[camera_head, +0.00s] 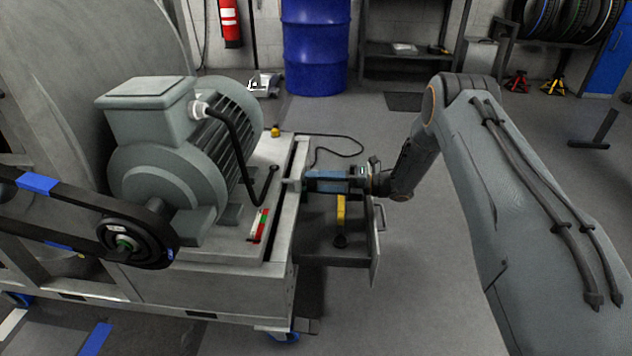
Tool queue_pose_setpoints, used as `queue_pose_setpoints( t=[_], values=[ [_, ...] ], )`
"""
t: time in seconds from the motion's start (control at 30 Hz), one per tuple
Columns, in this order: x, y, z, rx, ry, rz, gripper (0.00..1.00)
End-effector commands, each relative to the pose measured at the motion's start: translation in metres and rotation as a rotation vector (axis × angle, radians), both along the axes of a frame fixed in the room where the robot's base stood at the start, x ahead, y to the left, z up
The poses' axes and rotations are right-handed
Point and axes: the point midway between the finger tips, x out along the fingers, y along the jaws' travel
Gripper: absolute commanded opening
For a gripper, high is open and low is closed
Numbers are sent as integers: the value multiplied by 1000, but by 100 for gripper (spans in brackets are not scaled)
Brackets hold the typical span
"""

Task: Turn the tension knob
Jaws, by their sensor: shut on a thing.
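My gripper (297,184) reaches in from the right, level with the side edge of the motor's base plate. Its jaws are shut on the tension knob at that edge. The knob is small and mostly hidden by the fingers, so its turn cannot be read. The grey electric motor (180,165) sits on the base plate (205,254) to the left. A belt (62,208) runs around the pulley (122,243) at the motor's near end. A red, white and green gauge strip (258,225) lies on the plate between motor and gripper.
An open drawer (375,262) with a yellow-handled tool (341,212) lies below my gripper. A black cable (345,137) runs behind it. A blue drum (316,45) and shelving stand at the back. The floor at lower centre is clear.

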Motion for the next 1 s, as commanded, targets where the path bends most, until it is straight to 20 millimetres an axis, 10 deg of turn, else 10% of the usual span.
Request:
queue_pose_setpoints(
  t=[1.0],
  values=[
    [0, -1, -1, 27, 813, -2, 25]
  ],
)
